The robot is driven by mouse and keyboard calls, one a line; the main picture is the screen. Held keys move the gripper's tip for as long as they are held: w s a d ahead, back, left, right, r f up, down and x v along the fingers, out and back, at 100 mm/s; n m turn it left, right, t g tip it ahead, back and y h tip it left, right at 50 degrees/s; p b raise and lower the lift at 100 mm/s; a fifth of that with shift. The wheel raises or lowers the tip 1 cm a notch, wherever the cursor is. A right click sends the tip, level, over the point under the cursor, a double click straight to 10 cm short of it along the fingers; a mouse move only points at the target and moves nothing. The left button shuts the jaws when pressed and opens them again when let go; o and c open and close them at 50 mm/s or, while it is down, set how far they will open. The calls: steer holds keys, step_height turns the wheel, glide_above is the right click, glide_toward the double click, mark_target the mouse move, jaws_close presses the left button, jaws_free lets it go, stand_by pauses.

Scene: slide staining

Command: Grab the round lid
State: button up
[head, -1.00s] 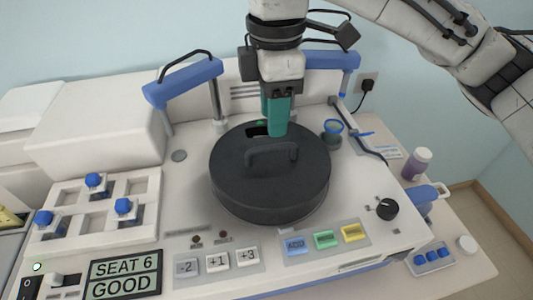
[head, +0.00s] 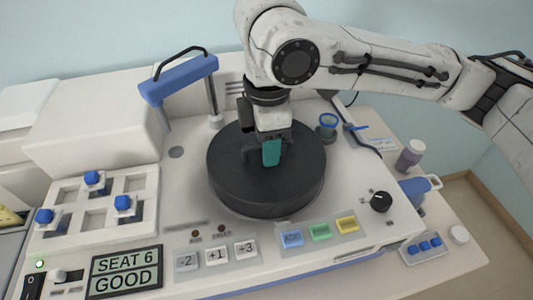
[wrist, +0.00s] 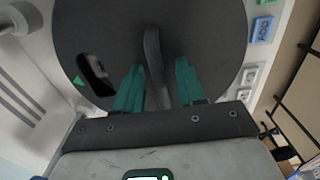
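The round lid (head: 268,195) is a dark disc on the white machine in the head view. It also fills the upper part of the wrist view (wrist: 205,35). Its raised bar handle (wrist: 153,55) runs between the two teal fingers of my gripper (wrist: 158,85). The fingers stand apart, one on each side of the handle, with a visible gap to it. In the head view my gripper (head: 271,158) is low over the lid's middle and hides most of the handle. A dark oval opening (wrist: 95,72) shows in the lid beside a green triangle mark.
A blue-topped arm (head: 180,78) stands behind left of the lid. A blue-rimmed cup (head: 327,125) is close behind right. Buttons and a display reading SEAT 6 GOOD (head: 126,275) line the front. A slotted rack (head: 95,205) with blue-topped pieces is at left.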

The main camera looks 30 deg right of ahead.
jaws_close()
steer(key=shift+r, duration=0.1)
stand_by(0.4)
